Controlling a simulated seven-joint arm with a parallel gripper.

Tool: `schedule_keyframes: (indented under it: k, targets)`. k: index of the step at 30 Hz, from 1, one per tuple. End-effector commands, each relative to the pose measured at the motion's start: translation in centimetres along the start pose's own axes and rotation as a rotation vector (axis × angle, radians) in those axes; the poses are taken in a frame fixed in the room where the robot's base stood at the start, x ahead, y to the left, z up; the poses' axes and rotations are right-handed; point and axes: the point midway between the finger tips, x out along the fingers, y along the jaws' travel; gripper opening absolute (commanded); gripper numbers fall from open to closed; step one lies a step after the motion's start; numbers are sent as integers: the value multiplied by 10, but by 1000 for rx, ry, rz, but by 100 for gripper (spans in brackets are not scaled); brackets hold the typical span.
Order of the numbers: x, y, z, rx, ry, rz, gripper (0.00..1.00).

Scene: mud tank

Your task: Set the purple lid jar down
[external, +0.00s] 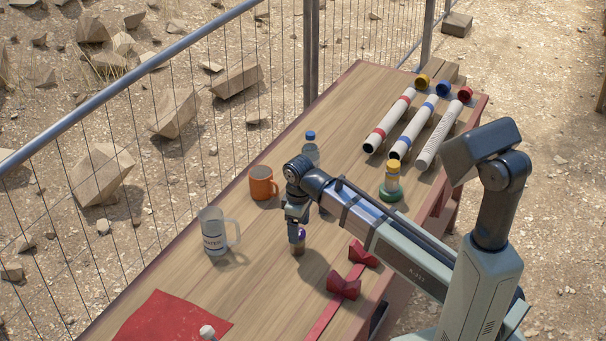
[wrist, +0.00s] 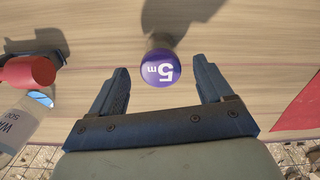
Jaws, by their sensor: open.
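The purple lid jar (external: 298,242) stands upright on the wooden table, right under my gripper (external: 297,228) in the external view. In the wrist view its round purple lid (wrist: 160,68), marked "5 m", shows from above. My gripper (wrist: 160,90) is open, with one finger on each side of the lid and a gap on both sides. The jar's body is mostly hidden under the lid in the wrist view.
A clear mug (external: 214,232) and an orange mug (external: 262,183) stand to the left. Red holders (external: 345,284) are at the right, a red cloth (external: 170,318) at the near end. A yellow-lidded jar (external: 392,178) and several tubes (external: 400,135) lie farther back.

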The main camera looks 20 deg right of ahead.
Motion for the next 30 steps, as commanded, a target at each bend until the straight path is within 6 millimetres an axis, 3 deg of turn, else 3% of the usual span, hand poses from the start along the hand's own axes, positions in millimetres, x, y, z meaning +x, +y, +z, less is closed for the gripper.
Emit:
schedule_keyframes:
  k: [6,12,30]
  targets:
    - [-30,0,-1,0,2,1,80]
    - [-46,0,-1,0,1,0,80]
    - [-51,0,0,0,0,0,80]
